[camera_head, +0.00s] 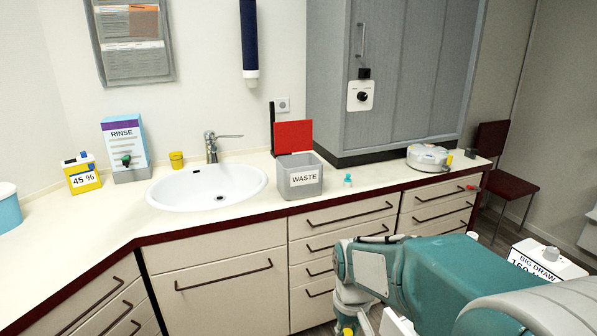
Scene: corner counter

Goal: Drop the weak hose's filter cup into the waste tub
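The waste tub (299,191) is a grey open box labelled WASTE, standing upright on the counter right of the sink. Its inside is only partly visible. A small teal and white piece (348,180) stands on the counter to the right of the tub, apart from it; I cannot tell whether it is a filter cup. No hose can be clearly made out, nor which one is weak. My teal arm reaches in from the lower right, in front of the drawers. The fingers of my gripper cannot be made out at the bottom edge.
The sink (207,187) with a tap lies left of the tub. A red panel (293,137) stands behind it. A yellow cup (177,160), a RINSE box (125,146) and a 45 % container (82,174) stand further left. A round white device (429,158) sits right.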

